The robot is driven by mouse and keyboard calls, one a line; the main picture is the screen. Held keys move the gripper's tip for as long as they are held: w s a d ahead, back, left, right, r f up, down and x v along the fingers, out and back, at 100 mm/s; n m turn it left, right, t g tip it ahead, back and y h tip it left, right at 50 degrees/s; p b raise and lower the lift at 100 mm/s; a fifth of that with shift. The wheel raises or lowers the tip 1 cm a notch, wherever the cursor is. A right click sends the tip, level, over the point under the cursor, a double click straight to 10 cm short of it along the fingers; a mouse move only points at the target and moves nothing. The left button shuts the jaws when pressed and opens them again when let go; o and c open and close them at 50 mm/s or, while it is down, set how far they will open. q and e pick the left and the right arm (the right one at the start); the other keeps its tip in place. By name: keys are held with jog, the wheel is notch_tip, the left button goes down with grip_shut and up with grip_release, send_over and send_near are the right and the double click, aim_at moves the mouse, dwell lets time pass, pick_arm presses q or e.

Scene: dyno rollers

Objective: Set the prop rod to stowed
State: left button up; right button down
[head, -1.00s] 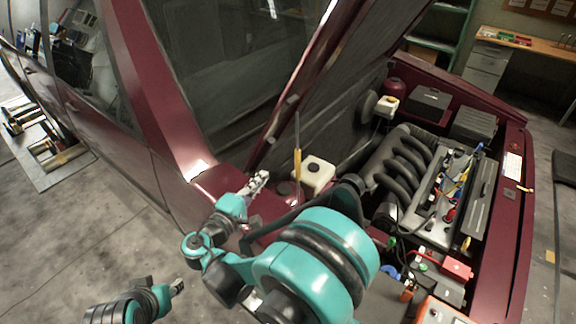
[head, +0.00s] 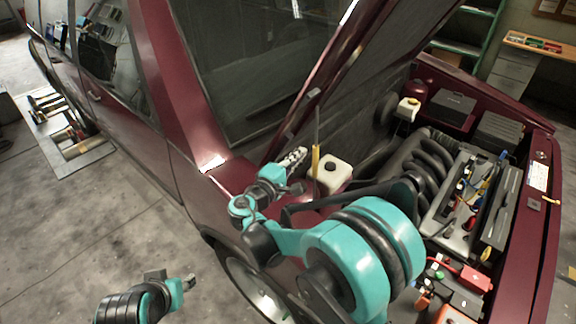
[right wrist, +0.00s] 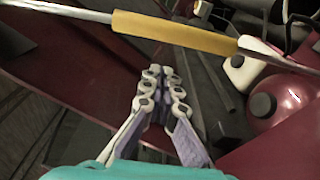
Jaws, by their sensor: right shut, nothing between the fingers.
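The prop rod is a thin grey rod with a yellow sleeve (head: 315,162). In the head view it stands upright between the engine bay edge and the raised hood (head: 345,75). In the right wrist view the yellow sleeve (right wrist: 175,32) crosses the top of the picture. My right gripper (head: 300,153) is shut and empty, just left of the sleeve in the head view. In the right wrist view its closed fingertips (right wrist: 160,72) point at the sleeve, with a visible gap between. My left gripper (head: 188,282) is low at the left, over the floor; its fingers are too small to judge.
A white reservoir (head: 334,172) with a dark cap stands right beside the rod. The engine (head: 425,165) fills the bay further right. The maroon fender (head: 225,175) lies beneath my right gripper. Open floor (head: 100,215) is at the left.

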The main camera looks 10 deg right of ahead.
jog(key=s, duration=0.1)
jog(key=s+d, duration=0.1)
jog(key=s, duration=0.1)
jog(key=shift+d+r, duration=0.1)
jog(key=shift+r, duration=0.05)
jog(key=shift+s, duration=0.1)
jog(key=s+d+f+m+b, duration=0.1)
jog(key=s+d+f+b, duration=0.2)
jog(key=s+d, duration=0.3)
jog(key=s+d+f+m+b, duration=0.2)
jog(key=s+d, duration=0.3)
jog(key=s, duration=0.4)
jog(key=shift+d+f+b, duration=0.35)
jog(key=shift+f+b, duration=0.35)
jog(key=shift+f, duration=0.15)
jog(key=shift+w, duration=0.1)
